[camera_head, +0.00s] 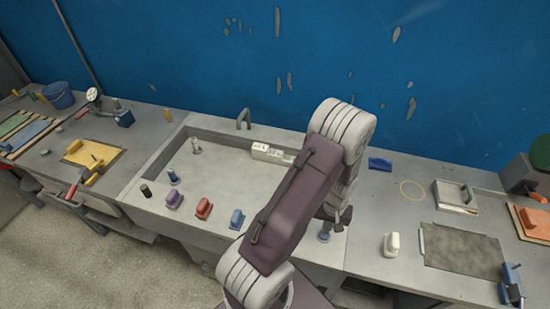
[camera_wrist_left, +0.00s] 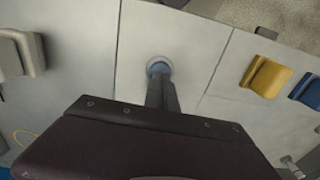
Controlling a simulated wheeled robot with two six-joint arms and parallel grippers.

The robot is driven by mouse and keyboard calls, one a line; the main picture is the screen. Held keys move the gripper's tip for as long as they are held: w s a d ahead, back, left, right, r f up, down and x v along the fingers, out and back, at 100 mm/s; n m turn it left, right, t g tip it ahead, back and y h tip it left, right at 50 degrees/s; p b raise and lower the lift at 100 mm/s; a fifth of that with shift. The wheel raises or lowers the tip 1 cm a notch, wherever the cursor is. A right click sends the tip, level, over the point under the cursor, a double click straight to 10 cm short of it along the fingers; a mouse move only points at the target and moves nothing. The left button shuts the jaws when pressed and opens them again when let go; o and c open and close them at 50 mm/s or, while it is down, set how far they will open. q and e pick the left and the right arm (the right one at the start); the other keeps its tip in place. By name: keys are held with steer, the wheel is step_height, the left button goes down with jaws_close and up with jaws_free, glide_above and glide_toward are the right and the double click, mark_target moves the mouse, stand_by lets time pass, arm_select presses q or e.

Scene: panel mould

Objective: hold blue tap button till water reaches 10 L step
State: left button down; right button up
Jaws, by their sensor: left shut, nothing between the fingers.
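The blue tap button (camera_head: 323,238) is a small round button on the counter's front strip, right of the sink. My left gripper (camera_head: 332,222) is over it, fingers closed and empty, pointing down. In the left wrist view the fingertips (camera_wrist_left: 160,82) overlap the blue button (camera_wrist_left: 158,65); its rim shows around them. I cannot tell whether it is pressed down. The sink (camera_head: 215,170) has a grey curved tap (camera_head: 243,118) at its back edge. A white stepped block (camera_head: 268,152) stands in it, partly hidden by my arm. The water level is not clear. My right gripper is not in view.
Purple (camera_head: 174,200), red (camera_head: 203,208) and blue (camera_head: 237,219) handled blocks line the sink's front edge. Right of the button are a white block (camera_head: 391,244) and a dark grey mat (camera_head: 462,250).

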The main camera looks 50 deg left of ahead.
arm_select(q)
steer(key=shift+f, duration=0.1)
stand_by(0.6)
steer(key=shift+f+b, duration=0.75)
steer(key=shift+f, duration=0.2)
stand_by(6.3)
